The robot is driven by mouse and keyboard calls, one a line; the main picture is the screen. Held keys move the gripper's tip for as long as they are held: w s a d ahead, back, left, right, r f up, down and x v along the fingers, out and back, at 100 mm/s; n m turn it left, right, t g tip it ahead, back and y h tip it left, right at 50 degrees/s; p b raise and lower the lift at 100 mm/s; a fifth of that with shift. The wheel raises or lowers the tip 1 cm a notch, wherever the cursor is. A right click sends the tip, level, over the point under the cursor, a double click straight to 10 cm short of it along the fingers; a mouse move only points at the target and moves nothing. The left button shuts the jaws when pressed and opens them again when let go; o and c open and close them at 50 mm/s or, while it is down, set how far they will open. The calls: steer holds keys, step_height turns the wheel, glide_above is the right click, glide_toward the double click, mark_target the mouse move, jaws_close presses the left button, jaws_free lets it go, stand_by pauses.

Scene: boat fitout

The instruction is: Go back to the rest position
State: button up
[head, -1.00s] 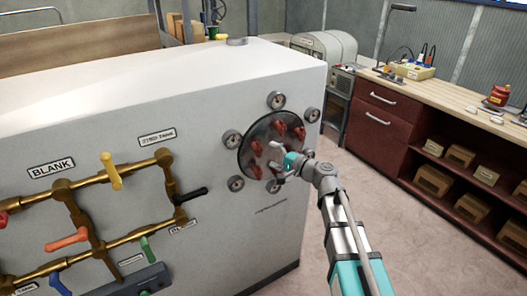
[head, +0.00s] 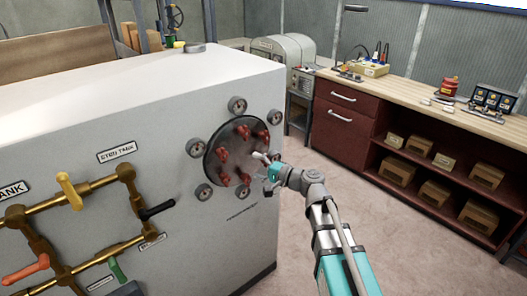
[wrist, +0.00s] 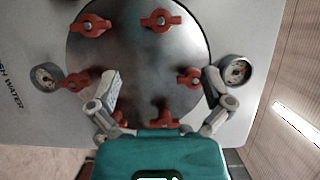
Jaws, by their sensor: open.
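My gripper (head: 262,171) is in front of the lower right part of a round dark hatch plate (head: 222,157) on the white tank's front face. In the wrist view my gripper (wrist: 163,98) is open, with its two fingers apart and nothing between them. Red wing-shaped clamps ring the plate, such as one at the top (wrist: 161,21) and one at the right (wrist: 189,77) in the wrist view. One lower clamp (wrist: 163,120) shows between the fingers, partly hidden by my gripper body. I cannot tell the exact gap between fingers and plate.
Round gauges surround the plate, one at its right (wrist: 236,71). Brass pipes with coloured valve levers (head: 69,190) run along the tank (head: 90,105) at left. A wooden-topped workbench (head: 420,98) with drawers and boxes stands at right. The floor (head: 400,240) between is clear.

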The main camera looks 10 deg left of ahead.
steer(key=s+d+f+n+g+h+p, duration=0.1)
steer(key=s+d+f+h, duration=0.3)
steer(key=d, duration=0.7)
steer(key=s+d+f+n+g+h, duration=0.1)
steer(key=s+d+f+h, duration=0.4)
steer(key=d, duration=0.5)
steer(key=s+d+f+n+g+h+p, duration=0.1)
steer(key=s+d+f+g+h, duration=0.2)
steer(key=d+f+h, duration=0.3)
steer(key=s+d+h, duration=0.1)
steer(key=d+h, duration=0.1)
steer(key=d, duration=0.3)
steer(key=shift+s+d+f+n+g+p, duration=0.2)
steer(key=shift+d+f+n+g+p, duration=0.1)
steer(key=shift+f+p, duration=0.1)
